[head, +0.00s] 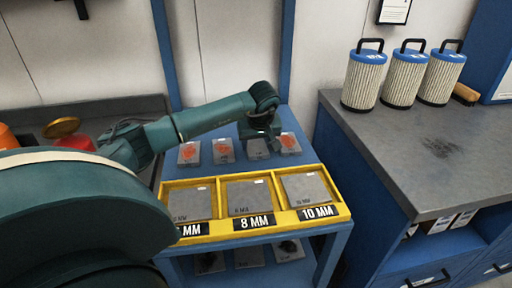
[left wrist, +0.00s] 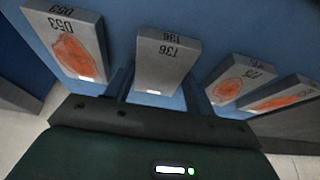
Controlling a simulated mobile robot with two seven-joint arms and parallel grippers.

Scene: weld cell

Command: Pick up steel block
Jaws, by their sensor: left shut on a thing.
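Several grey steel blocks lie in a row on the blue rack behind the yellow tray. The plain block marked 136 (left wrist: 165,55) has no red patch; in the head view this block (head: 257,152) is partly hidden by my gripper. My left gripper (head: 262,140) reaches down over it from behind the tray. In the left wrist view the fingers of the left gripper (left wrist: 160,88) lie on both sides of block 136, shut on it. Block D53 (left wrist: 68,45) with a red patch is beside it; two more red-marked blocks (left wrist: 238,80) (left wrist: 287,95) are on the other side. My right gripper is out of view.
The yellow tray (head: 330,212) has labelled compartments, including 8 MM and 10 MM, each holding a grey plate. More blocks sit on a lower shelf. A grey-topped workbench (head: 390,150) with three blue-capped filters (head: 403,78) stands at right. Blue uprights rise behind the rack.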

